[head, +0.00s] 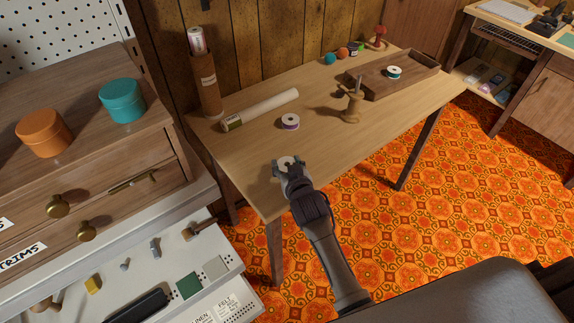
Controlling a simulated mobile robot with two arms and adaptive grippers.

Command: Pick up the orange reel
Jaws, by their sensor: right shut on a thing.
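My right gripper (289,168) is over the near left part of the wooden table (240,150), reaching in from below. It is shut on a reel (287,160) whose pale round top shows between the fingers. The fingers hide the thread on this reel, so I cannot tell its colour or whether it touches the table. No reel with orange thread shows plainly. A white reel with purple thread (289,122) stands a little behind the gripper. A reel with teal thread (394,73) is on the wooden tray. My left gripper is not in view.
A wooden spool stand (352,104) and the long tray (414,72) are at the right. A pale roll (265,108) lies behind the purple reel. Yarn balls (343,53) sit at the back. A drawer cabinet with orange (44,133) and teal tins (122,101) stands left.

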